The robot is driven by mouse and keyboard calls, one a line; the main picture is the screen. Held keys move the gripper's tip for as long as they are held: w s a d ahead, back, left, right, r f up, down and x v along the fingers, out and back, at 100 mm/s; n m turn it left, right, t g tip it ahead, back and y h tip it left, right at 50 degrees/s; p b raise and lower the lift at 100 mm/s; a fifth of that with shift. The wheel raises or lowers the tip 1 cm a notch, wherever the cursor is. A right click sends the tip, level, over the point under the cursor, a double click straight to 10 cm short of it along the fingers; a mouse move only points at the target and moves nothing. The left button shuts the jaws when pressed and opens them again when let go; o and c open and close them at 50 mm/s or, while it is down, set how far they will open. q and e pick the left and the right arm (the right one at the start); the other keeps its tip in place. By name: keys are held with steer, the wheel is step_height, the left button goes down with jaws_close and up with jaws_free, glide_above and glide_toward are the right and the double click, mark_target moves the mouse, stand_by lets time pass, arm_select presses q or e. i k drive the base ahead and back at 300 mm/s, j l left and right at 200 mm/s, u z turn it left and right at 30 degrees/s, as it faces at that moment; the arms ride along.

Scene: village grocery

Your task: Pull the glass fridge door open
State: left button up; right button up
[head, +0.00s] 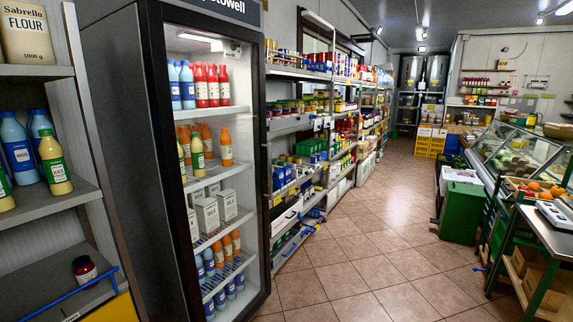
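A tall dark fridge (128,150) stands at the left centre, with its lit front facing right. Its glass door (252,150) shows as a dark frame around the front, and the bottles and cartons inside show clearly. The door looks flush with the cabinet, but I cannot tell surely whether it is fully shut. I cannot make out a handle. Neither of my grippers is in view.
Left of the fridge is a shelf (40,204) with bottles, a flour bag (27,32) and a jar (85,270). Stocked shelves (292,124) run beyond the fridge. A green bin (461,212) and display counter (520,150) stand right. The tiled floor (385,230) between is clear.

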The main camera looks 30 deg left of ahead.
mark_target(153, 13)
steer(key=i, duration=0.95)
steer(key=u, duration=0.2)
